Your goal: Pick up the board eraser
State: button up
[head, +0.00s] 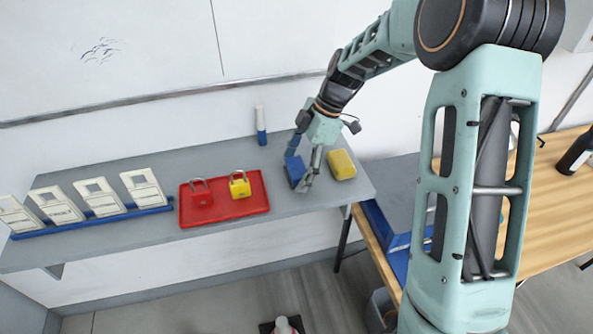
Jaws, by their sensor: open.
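A small blue block (296,171), which looks like the board eraser, is on the grey shelf (290,207) near its right end. My gripper (302,175) reaches down over it from above. Its jaws are open, with a finger close by the block, and they partly hide it. I cannot tell whether the fingers touch it. A yellow block (342,164), perhaps a sponge, lies on the shelf just right of my gripper.
A red tray (222,217) with a red padlock (202,195) and a yellow padlock (239,185) is left of my gripper. A white and blue bottle (261,126) stands behind, near the wall. White tags (142,188) stand in a blue rack farther left.

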jog(key=shift+c, duration=0.6)
jog(key=c, duration=1.1)
jog(key=shift+r, duration=0.15)
jog(key=shift+r, duration=0.2)
notch_tip(320, 180, up, 2)
jog(key=shift+r, duration=0.1)
jog(key=s+d+r+b, duration=0.1)
jog(key=s+r, duration=0.2)
jog(key=s, duration=0.1)
jog(key=s+d+r, duration=0.2)
jog(key=s+r, duration=0.1)
jog(key=s, duration=0.1)
jog(key=s+d+r+b, duration=0.1)
jog(key=s+d+r, duration=0.1)
jog(key=s+r, duration=0.2)
jog(key=shift+s+d+r+b, duration=0.1)
jog(key=shift+s+b, duration=0.25)
jog(key=shift+s, duration=0.2)
